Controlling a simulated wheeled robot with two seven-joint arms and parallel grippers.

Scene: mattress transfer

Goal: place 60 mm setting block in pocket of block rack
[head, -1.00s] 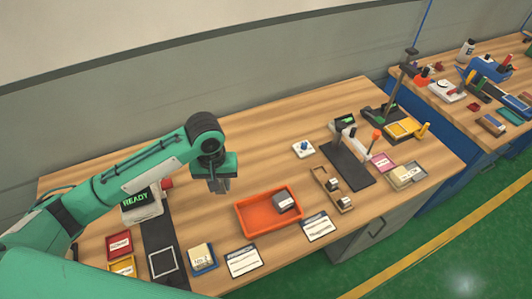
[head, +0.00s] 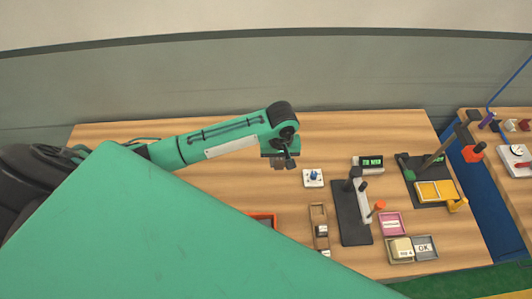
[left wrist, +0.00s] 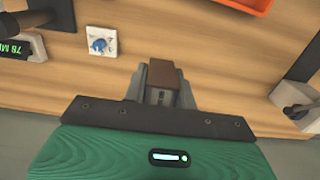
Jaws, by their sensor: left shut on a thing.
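My left gripper (head: 279,163) is shut on a brown and grey block (left wrist: 165,75), held above the table between its fingers (left wrist: 160,95) in the left wrist view. I cannot read a size on it. The wooden block rack (head: 318,212) stands right of and nearer than the gripper in the head view. Dark pockets and a white-labelled block show in it; its near end is partly hidden by my green arm. The gripper is apart from the rack. My right gripper is not in view.
A white base with a blue knob (head: 313,177) sits just right of the gripper. A dark gauge stand (head: 349,215) is beside the rack, with a green-lit display (head: 368,163) behind. The orange tray (head: 264,217) is mostly hidden. Table left of the gripper is clear.

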